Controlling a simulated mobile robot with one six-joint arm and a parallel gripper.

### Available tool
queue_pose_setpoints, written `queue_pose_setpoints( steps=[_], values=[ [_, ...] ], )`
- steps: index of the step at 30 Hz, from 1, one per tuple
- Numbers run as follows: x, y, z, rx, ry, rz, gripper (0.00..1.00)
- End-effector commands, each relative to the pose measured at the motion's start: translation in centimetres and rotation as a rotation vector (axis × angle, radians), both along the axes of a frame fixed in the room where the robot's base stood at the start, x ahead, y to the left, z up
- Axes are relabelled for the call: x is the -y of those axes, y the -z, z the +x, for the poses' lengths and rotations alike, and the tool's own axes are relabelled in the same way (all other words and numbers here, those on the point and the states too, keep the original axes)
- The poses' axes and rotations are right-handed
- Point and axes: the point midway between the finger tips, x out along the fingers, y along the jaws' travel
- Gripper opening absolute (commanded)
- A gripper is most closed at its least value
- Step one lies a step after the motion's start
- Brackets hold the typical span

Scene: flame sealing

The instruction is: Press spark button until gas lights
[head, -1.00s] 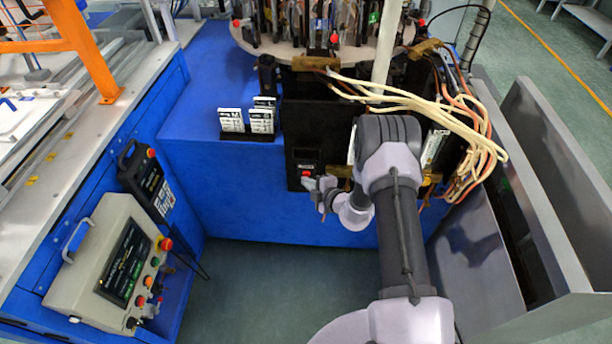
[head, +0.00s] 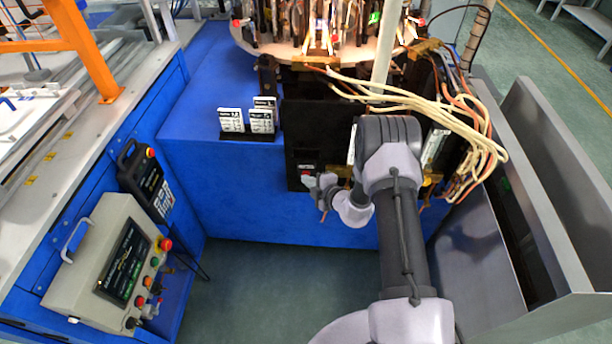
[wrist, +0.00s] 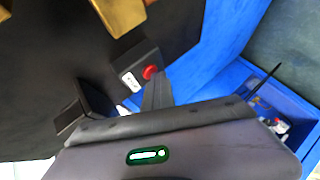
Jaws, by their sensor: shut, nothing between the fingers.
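The red spark button (head: 306,172) is on a small box low on the front of the black panel (head: 303,130). In the wrist view the red button (wrist: 150,72) sits beside a white label. My gripper (head: 311,183) is shut and empty, just below and right of the button in the head view. In the wrist view a dark fingertip of my gripper (wrist: 158,80) overlaps the area right beside the button; I cannot tell whether it touches. The round burner table (head: 270,45) above has a warm, bright glow among its fittings.
Pale hoses (head: 420,98) and orange hoses hang right of my arm. White cards (head: 231,120) stand on the blue cabinet (head: 205,105). A brass block (wrist: 120,12) is above the button. A beige control box (head: 90,255) is at lower left. Grey metal panels (head: 480,250) stand at right.

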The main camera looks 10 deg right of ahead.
Motion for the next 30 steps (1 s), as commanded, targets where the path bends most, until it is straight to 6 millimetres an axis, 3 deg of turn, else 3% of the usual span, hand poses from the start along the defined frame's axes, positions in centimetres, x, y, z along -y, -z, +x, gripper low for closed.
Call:
queue_pose_setpoints(
  steps=[22,30],
  values=[
    [-0.6,0.0,-1.9,0.000,0.000,0.000,0.00],
    [-1.4,-0.1,-4.4,-0.001,0.000,0.001,0.00]
  ],
)
